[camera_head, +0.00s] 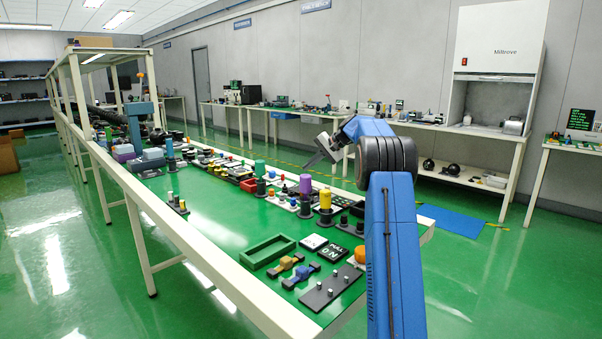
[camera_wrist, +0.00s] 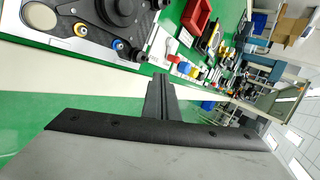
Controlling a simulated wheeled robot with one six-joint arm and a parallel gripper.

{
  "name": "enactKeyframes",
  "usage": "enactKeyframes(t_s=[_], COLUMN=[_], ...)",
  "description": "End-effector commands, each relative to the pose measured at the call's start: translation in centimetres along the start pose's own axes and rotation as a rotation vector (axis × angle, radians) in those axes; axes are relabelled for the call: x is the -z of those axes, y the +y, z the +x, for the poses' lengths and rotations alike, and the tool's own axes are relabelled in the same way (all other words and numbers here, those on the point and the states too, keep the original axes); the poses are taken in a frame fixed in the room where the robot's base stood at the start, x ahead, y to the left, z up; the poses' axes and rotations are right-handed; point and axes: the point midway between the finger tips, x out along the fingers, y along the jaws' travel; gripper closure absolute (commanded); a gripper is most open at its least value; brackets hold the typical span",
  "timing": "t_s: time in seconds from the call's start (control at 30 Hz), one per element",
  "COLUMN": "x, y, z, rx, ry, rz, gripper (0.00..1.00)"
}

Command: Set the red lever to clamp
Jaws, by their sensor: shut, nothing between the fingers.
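I cannot make out a red lever for certain in either view. A small red piece (camera_wrist: 174,59) shows beyond the fingertips, too small to identify.
A green tray (camera_head: 245,259), a grey plate with pegs (camera_head: 317,297) and a yellow cylinder (camera_head: 325,199) on a dark base stand on the bench's near end. A red bin (camera_wrist: 196,16) shows in the wrist view. Open floor (camera_head: 60,250) lies left of the bench.

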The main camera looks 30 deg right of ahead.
Motion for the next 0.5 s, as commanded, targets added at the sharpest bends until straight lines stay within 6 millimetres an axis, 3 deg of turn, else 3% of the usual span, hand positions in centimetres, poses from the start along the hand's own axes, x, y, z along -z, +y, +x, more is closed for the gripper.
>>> enactKeyframes(t_s=[0.2,0.5], x=[0.6,0.7], y=[-0.1,-0.1], z=[-3.1,-4.2], rx=[0.000,0.000], ry=[0.001,-0.001], rz=[0.001,0.000], gripper=[1.00,1.00])
